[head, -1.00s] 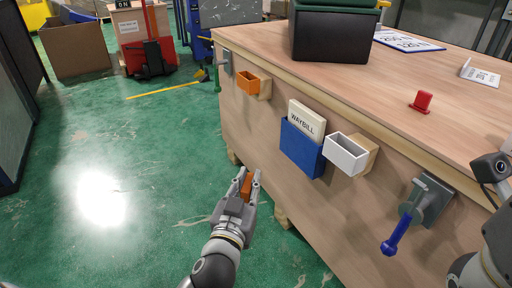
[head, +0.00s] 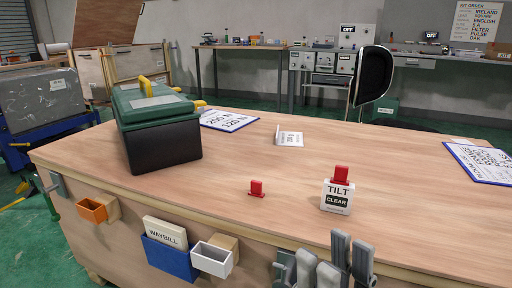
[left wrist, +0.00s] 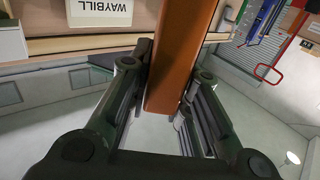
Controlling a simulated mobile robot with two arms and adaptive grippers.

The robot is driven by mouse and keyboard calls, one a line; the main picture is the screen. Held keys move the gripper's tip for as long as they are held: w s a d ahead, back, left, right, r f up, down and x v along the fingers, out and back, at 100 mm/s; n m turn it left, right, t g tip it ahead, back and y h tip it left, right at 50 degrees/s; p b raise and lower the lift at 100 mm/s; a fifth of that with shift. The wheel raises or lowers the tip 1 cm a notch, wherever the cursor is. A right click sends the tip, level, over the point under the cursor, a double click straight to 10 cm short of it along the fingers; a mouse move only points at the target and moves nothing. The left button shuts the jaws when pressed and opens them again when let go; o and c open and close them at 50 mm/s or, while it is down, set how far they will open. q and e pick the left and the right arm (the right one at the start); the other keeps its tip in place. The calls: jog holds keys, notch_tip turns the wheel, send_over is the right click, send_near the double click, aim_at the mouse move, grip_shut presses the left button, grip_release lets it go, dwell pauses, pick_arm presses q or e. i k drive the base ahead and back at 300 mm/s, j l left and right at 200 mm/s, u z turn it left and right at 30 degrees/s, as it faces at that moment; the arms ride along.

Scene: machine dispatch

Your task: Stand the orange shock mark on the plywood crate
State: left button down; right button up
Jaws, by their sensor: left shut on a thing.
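The plywood crate (head: 250,163) is the large wooden box with a broad flat top that fills the lower head view. The orange shock mark (left wrist: 180,55) is a long orange block in the left wrist view. My left gripper (left wrist: 165,70) is shut on it, one finger on each side; it is out of the head view. Part of the crate's side, with the waybill (left wrist: 100,13), shows upside down there. My right gripper (head: 336,250) is at the bottom of the head view, before the crate's front edge, fingers apart, nothing seen between them.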

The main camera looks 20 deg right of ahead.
aim_at(189, 182)
jog(key=i+j, duration=0.1)
jog(key=j, duration=0.3)
jog(key=i+j, duration=0.15)
jog(key=j, duration=0.3)
jog(key=i+j, duration=0.1)
jog(key=j, duration=0.3)
jog(key=i+j, duration=0.1)
jog(key=j, duration=0.3)
jog(key=i+j, duration=0.15)
jog(key=j, duration=0.3)
jog(key=i+j+z, duration=0.1)
jog(key=j+z, duration=0.3)
jog(key=j, duration=0.25)
jog(key=j+z, duration=0.45)
jog(key=j, duration=0.25)
jog(key=z, duration=2.05)
